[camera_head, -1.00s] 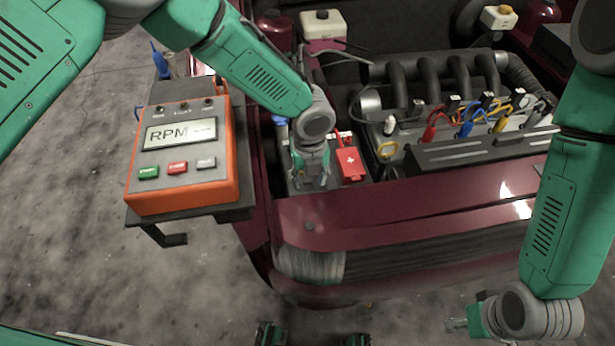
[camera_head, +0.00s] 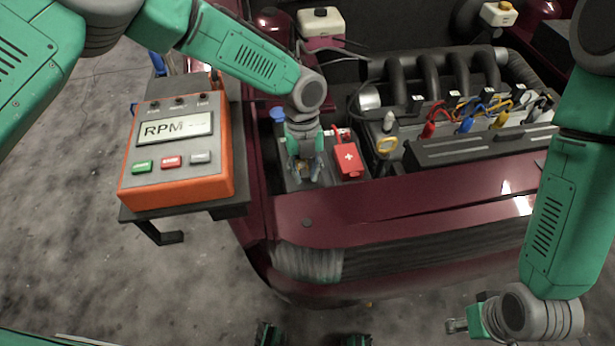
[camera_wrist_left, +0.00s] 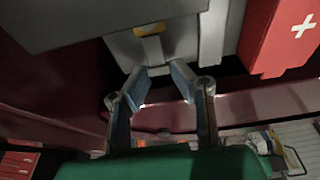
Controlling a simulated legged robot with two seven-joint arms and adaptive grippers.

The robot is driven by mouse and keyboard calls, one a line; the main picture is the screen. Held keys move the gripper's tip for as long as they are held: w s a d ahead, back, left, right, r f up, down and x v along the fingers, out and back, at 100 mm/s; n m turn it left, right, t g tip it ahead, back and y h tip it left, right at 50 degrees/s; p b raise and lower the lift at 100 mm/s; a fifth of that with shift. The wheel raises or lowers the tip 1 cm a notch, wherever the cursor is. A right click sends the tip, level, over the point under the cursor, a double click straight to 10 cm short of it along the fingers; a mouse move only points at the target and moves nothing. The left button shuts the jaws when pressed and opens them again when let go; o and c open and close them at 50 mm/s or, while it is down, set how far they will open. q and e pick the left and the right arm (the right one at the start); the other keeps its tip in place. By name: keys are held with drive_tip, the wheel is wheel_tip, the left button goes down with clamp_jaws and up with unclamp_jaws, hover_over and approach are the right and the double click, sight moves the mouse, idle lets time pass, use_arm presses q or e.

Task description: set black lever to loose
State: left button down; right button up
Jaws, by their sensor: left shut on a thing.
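My left gripper (camera_head: 304,172) is over the battery, left of the red clamp cover with a white cross (camera_head: 347,157). In the left wrist view its two fingertips (camera_wrist_left: 159,72) lie against the lower end of a dark grey piece with a yellow mark (camera_wrist_left: 150,50). I take this piece to be the black lever; the gripper hides it in the head view. The red cover (camera_wrist_left: 280,40) stands to its right in the wrist view. My right gripper (camera_head: 457,326) hangs low at the right, away from the engine; its jaws are too small to read.
An orange RPM meter (camera_head: 176,150) sits on a shelf left of the car. The engine with coloured plug leads (camera_head: 465,122) is to the right. The dark red front edge of the car (camera_head: 400,205) lies below the battery.

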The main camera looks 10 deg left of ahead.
use_arm(q)
drive_tip(key=g+b, duration=0.1)
drive_tip(key=b, duration=0.1)
drive_tip(key=w+g+b, duration=0.1)
drive_tip(key=b, duration=0.1)
drive_tip(key=g+h+b, duration=0.1)
drive_tip(key=b, duration=0.1)
drive_tip(key=shift+w+a+r, duration=0.15)
drive_tip(key=shift+w+r, duration=0.05)
drive_tip(key=shift+w, duration=0.05)
drive_tip(key=shift+w+a+r+g+b, duration=0.15)
drive_tip(key=shift+r+g+b, duration=0.1)
drive_tip(key=shift+g+b, duration=0.5)
drive_tip(key=c, duration=1.4)
unclamp_jaws()
drive_tip(key=shift+f, duration=0.1)
drive_tip(key=shift+r, duration=0.35)
drive_tip(key=v, duration=1.1)
drive_tip(key=shift+w+a, duration=0.15)
drive_tip(key=shift+w, duration=0.15)
